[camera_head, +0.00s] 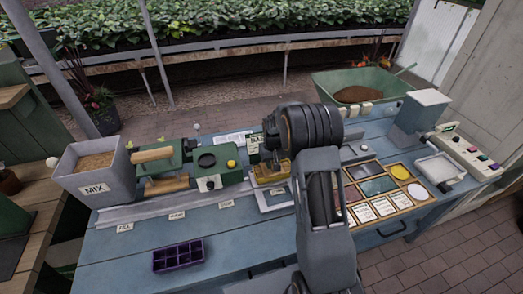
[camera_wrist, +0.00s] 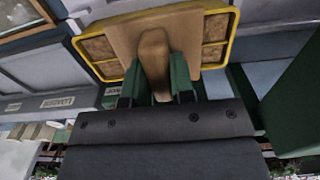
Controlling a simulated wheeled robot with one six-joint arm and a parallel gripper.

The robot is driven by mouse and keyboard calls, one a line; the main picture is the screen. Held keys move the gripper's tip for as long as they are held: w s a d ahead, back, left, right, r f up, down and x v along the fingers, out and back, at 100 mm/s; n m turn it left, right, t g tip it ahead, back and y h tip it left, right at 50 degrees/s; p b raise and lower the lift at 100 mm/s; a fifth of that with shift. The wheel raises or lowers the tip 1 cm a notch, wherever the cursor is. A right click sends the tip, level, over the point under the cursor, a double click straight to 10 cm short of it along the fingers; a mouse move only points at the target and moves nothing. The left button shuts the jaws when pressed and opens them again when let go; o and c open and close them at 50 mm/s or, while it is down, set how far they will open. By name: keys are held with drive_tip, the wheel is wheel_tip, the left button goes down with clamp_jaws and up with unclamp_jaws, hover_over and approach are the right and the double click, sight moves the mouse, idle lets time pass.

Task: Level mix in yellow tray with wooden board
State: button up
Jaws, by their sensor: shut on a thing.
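The yellow tray (camera_head: 264,181) is on the bench in the head view, partly hidden behind my arm. In the wrist view the yellow tray (camera_wrist: 82,50) shows its rim and several cells holding brown mix (camera_wrist: 99,47). The wooden board (camera_wrist: 122,36) lies across the middle of the tray and covers its central cells; I cannot tell whether it touches the rim. My gripper (camera_wrist: 155,72) is shut on the board's raised wooden handle (camera_wrist: 153,50), between green fingers. In the head view my arm hides the gripper and most of the board.
A grey bin labelled MIX (camera_head: 95,175) stands at the bench's left end. Green fixtures (camera_head: 208,165) stand left of the tray. A purple cell tray (camera_head: 178,256) sits at the front. A framed card tray (camera_head: 395,195) lies right of my arm. The front-left bench is mostly clear.

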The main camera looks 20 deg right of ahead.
drive_tip(key=shift+a, duration=2)
wheel_tip(320, 180, up, 2)
drive_tip(key=shift+w+r+p, duration=0.15)
drive_tip(key=shift+p, duration=0.25)
drive_tip(key=shift+r+p, duration=0.3)
drive_tip(key=shift+r, duration=0.15)
drive_tip(key=shift+r+p, duration=1.55)
drive_tip(key=shift+r, duration=0.95)
drive_tip(key=shift+r, duration=0.1)
wheel_tip(320, 180, up, 6)
drive_tip(key=p, duration=0.4)
hover_over(262, 170)
drive_tip(key=shift+w+d, duration=0.1)
drive_tip(key=shift+d, duration=0.05)
